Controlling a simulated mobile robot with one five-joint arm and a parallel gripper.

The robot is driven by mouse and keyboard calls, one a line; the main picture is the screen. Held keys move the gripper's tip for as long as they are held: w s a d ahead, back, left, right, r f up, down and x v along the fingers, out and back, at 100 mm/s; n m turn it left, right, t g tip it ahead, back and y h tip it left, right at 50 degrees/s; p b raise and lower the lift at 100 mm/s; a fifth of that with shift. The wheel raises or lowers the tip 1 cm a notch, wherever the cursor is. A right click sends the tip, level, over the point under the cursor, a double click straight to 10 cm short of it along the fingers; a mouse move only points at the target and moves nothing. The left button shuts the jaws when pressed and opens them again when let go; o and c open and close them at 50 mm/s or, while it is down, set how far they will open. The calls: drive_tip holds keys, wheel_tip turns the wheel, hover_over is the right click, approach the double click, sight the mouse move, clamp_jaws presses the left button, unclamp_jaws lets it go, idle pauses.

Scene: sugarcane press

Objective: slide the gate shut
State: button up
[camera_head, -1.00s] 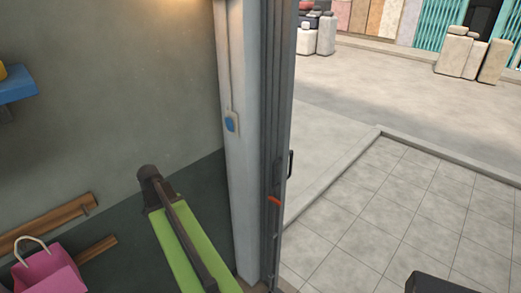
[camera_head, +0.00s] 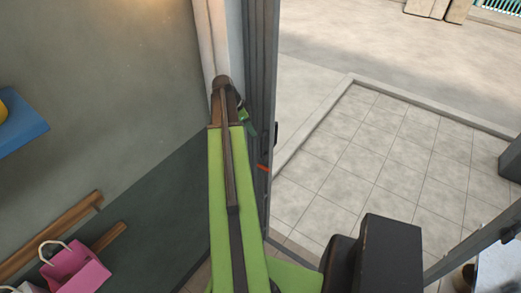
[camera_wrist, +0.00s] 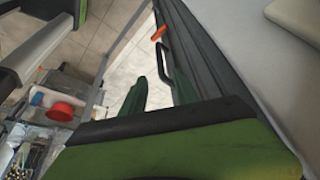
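The gate (camera_head: 258,110) is a stack of dark grey vertical slats folded against the pale pillar. It runs along the right of centre in the wrist view (camera_wrist: 192,45). Its black bar handle (camera_head: 276,133) sits on the edge facing the paved side, and also shows in the wrist view (camera_wrist: 163,62). A small orange-red tab (camera_head: 263,168) sticks out near the handle; it shows too in the wrist view (camera_wrist: 158,33). My gripper (camera_wrist: 161,82) has its green fingers apart, with the handle's lower end seen between them. I cannot tell whether they touch it.
A wall with a blue shelf (camera_head: 20,120), wooden rails and a pink bag (camera_head: 75,270) is at left. Paved floor (camera_head: 370,150) lies open at right. In the wrist view, a cluttered stand with a red-topped item (camera_wrist: 60,111) is at left.

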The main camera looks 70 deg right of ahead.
drive_tip(key=b, duration=1.2)
hover_over(262, 156)
drive_tip(key=f, duration=1.3)
drive_tip(key=shift+w+d+f, duration=0.2)
drive_tip(key=shift+d+f, duration=0.1)
drive_tip(key=shift+d, duration=0.1)
drive_tip(key=shift+r, duration=0.1)
clamp_jaws()
